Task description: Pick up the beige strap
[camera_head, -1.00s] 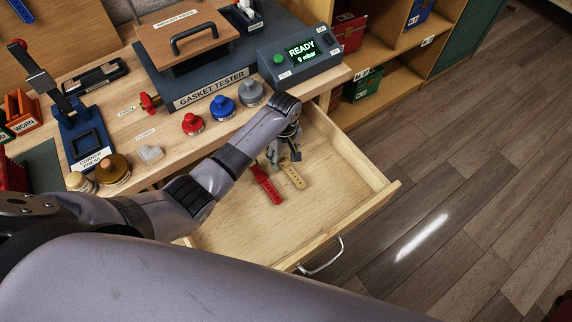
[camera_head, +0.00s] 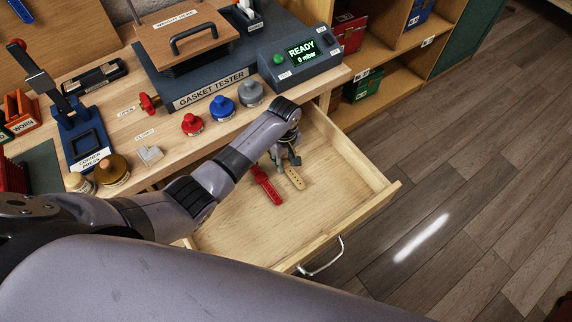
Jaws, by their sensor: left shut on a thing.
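The beige strap (camera_head: 293,178) is in the open drawer (camera_head: 245,229), toward its back, with small holes along it. My left gripper (camera_head: 287,160) reaches down into the drawer and is shut on the upper end of the beige strap; the lower end shows below the fingers. The strap seems to be at or close to the drawer floor. A red strap (camera_head: 265,185) lies just left of it on the drawer floor. My right gripper is not in view.
The drawer's front wall with a metal handle (camera_head: 322,257) and its right side wall bound the space. The bench above holds a gasket tester (camera_head: 212,87) and red, blue and grey knobbed weights (camera_head: 222,107). The drawer's front half is clear.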

